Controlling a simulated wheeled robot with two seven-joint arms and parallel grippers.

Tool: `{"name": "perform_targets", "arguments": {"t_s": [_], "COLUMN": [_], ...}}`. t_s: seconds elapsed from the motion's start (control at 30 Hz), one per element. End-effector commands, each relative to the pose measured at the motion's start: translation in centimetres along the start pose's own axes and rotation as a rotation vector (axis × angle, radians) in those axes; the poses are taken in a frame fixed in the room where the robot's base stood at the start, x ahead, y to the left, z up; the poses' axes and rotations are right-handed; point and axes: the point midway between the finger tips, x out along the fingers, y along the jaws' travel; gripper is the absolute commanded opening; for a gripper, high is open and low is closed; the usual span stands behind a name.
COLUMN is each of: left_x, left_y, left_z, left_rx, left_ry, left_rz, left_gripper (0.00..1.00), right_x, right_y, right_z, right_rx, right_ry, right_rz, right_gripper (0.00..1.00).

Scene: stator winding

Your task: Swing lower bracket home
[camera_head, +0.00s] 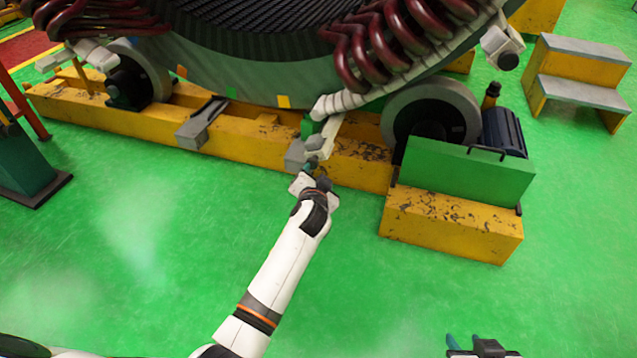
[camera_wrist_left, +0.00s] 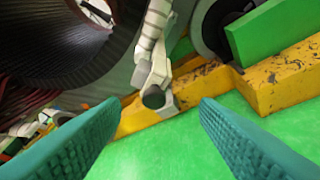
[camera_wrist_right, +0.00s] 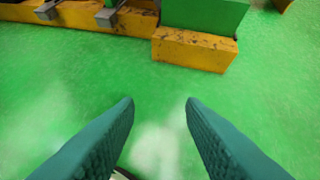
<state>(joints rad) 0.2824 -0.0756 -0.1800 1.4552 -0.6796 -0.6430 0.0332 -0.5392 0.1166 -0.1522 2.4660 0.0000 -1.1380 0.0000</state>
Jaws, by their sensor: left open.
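The lower bracket (camera_head: 327,136) is a pale grey arm hanging from the lower rim of the stator (camera_head: 235,75), above the yellow base. It also shows in the left wrist view (camera_wrist_left: 151,76), with a round dark end between and beyond my fingertips. My left gripper (camera_head: 313,164) is open just in front of the bracket's lower end. Its teal fingers frame that end in the left wrist view, with nothing visibly held. Whether they touch it I cannot tell. My right gripper (camera_head: 470,343) is open and empty over the green floor, far from the bracket, with bare floor between its fingers (camera_wrist_right: 158,103).
The yellow base (camera_head: 250,140) carries a roller (camera_head: 432,112) and a green guard plate (camera_head: 465,178) to the right of the bracket. Dark red coils (camera_head: 365,45) hang above. A grey block on a bar (camera_head: 200,125) juts out at left. The floor in front is clear.

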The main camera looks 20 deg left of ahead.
Motion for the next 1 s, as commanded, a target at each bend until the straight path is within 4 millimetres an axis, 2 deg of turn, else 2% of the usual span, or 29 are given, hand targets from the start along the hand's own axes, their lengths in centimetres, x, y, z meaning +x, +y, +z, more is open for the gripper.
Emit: {"name": "perform_targets", "arguments": {"t_s": [0.27, 0.77, 0.87, 0.97, 1.0], "left_x": [0.0, -0.1, -1.1, -3.9, -5.7], "left_y": [0.4, 0.4, 0.4, 0.2, 0.2], "left_z": [0.1, 0.0, -1.4, -4.7, -6.3], "left_rx": [0.0, -0.002, -0.025, -0.089, -0.124], "left_ry": [0.0, 0.001, 0.025, 0.087, 0.121], "left_rz": [-0.001, -0.001, -0.01, -0.043, -0.065], "left_gripper": [0.55, 0.55, 0.55, 0.55, 0.55], "right_x": [-0.5, -0.5, -0.5, -0.5, -0.5], "right_y": [-0.2, -0.3, -0.3, -0.3, -0.3], "right_z": [-1.8, -1.9, -1.9, -1.9, -1.9], "right_rx": [0.002, 0.002, 0.002, 0.002, 0.002], "right_ry": [0.101, 0.105, 0.104, 0.104, 0.104], "right_rz": [-0.006, -0.006, -0.006, -0.006, -0.006], "right_gripper": [0.36, 0.36, 0.36, 0.36, 0.36]}}
